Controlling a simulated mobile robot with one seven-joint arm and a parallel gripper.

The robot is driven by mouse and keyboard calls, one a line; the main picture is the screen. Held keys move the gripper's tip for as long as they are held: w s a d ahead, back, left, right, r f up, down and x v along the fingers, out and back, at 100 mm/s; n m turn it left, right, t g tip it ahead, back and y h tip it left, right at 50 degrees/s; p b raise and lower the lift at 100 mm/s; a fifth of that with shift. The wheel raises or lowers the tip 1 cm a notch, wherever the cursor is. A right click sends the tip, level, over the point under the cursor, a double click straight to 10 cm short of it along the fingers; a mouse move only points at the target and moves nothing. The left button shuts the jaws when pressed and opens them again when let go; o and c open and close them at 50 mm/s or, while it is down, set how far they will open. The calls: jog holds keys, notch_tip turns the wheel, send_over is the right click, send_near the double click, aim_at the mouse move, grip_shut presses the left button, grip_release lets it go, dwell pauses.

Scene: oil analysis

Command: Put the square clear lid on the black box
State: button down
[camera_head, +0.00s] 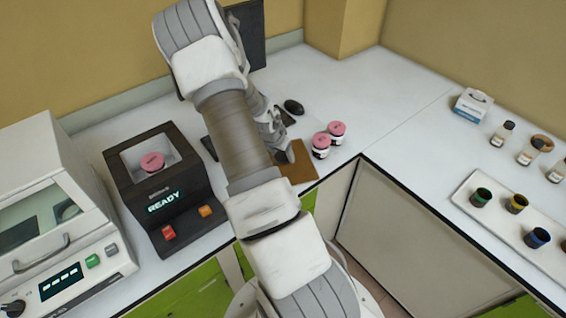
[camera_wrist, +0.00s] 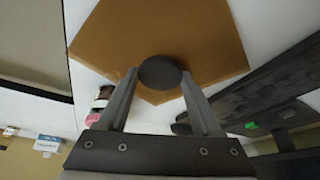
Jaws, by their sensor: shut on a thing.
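The black box (camera_head: 185,209) stands on the counter at left, its screen reading READY. Its top is open, and a pink-capped jar (camera_head: 152,162) stands inside. The only square plate near my gripper looks brown, not clear (camera_head: 299,170); it appears to be the lid and lies right of the black box, by the counter's front edge. In the wrist view the plate (camera_wrist: 205,30) has a dark round knob (camera_wrist: 160,72). My gripper (camera_wrist: 161,74) is shut on this knob. My arm hides part of the plate in the head view; I cannot tell whether it is lifted.
Two pink-capped jars (camera_head: 321,146) stand right of the plate, with a black mouse (camera_head: 293,107) behind. A white machine (camera_head: 62,225) stands left of the black box. The right counter holds a tray (camera_head: 484,217) with small cups.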

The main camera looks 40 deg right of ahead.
notch_tip(320, 180, up, 10)
jog(key=shift+p, duration=0.3)
dwell(0.3)
